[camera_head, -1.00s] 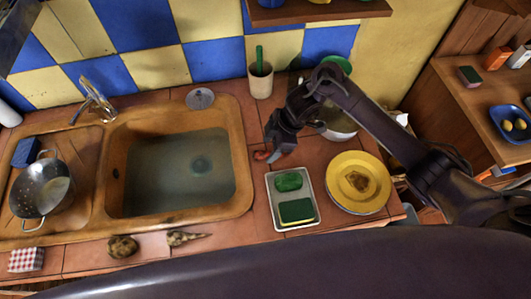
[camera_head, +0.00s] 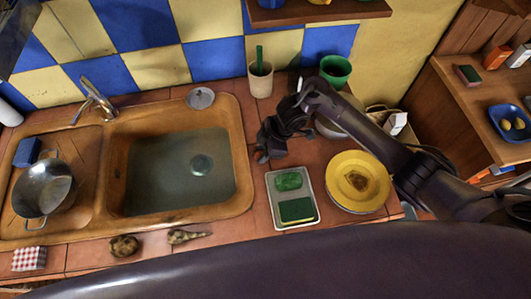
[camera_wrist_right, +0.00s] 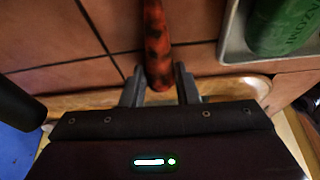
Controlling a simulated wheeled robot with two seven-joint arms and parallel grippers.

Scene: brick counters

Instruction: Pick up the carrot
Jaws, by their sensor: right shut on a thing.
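The carrot (camera_wrist_right: 157,45), orange-red with dark blotches, shows in the right wrist view with its near end between my right gripper's fingers. My right gripper (camera_wrist_right: 160,88) is shut on it. In the head view my right gripper (camera_head: 264,155) hangs low at the counter strip between the sink and the soap tray. The carrot is mostly hidden there by the dark fingers, and I cannot tell whether it touches the tiles. My left gripper is not in view.
The sink (camera_head: 240,150) with water lies left of my right gripper. A metal tray (camera_head: 292,224) with green blocks and yellow plates (camera_head: 343,160) stand close on the right. A beige cup (camera_head: 260,85) stands behind. A potato-like lump (camera_head: 124,246) and a tapered root (camera_head: 187,237) lie in front.

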